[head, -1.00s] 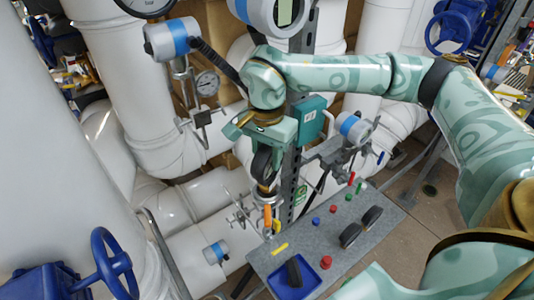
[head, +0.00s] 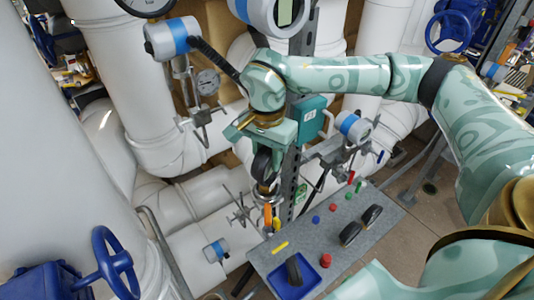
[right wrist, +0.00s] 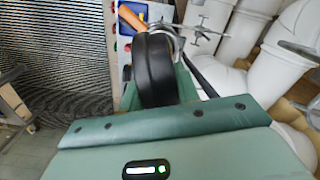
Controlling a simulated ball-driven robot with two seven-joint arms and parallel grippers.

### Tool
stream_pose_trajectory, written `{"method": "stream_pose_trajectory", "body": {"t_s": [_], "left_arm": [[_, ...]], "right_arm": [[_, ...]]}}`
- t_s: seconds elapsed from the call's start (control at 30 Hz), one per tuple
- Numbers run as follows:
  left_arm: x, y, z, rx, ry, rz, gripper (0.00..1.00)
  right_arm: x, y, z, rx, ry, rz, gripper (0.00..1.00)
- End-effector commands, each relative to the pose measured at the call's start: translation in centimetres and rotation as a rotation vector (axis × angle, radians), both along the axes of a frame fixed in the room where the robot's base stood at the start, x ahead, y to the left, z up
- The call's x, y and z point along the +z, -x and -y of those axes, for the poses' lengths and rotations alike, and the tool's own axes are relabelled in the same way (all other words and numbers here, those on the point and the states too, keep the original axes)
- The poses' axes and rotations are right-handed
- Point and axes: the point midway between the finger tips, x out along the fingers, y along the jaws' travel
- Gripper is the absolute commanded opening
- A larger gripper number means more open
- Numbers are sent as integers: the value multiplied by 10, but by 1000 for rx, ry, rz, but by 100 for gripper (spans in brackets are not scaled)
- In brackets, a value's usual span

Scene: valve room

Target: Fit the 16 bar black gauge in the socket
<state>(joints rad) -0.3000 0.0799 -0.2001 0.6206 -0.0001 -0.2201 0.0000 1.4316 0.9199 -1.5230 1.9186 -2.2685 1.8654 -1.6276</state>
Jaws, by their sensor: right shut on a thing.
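My right gripper (head: 262,150) points down and is shut on a black round gauge (head: 262,164), seen edge-on. In the right wrist view the gauge (right wrist: 156,70) stands upright beyond the palm; its dial and marking do not show. Directly below it is a brass-coloured fitting, apparently the socket (head: 267,188), on a thin pipe with an orange handle (head: 268,215). The gauge's lower end is at this fitting; I cannot tell whether it is inside it or just above. My left gripper is not in view.
A grey table (head: 260,262) stands in front with a blue tray (head: 285,291) holding a dark item. Two black gauges (head: 350,232) (head: 372,216) and red, blue and green small parts lie on it. A slotted post (head: 289,185) and teal box (head: 308,117) stand close right of my gripper.

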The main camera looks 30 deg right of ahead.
Motion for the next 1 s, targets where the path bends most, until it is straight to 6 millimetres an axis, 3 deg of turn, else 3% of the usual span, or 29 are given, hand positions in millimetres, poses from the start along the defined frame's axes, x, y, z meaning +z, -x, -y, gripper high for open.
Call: {"method": "stream_pose_trajectory", "body": {"t_s": [1.0], "left_arm": [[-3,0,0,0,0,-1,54]], "right_arm": [[-12,0,0,1,-1,2,15]]}}
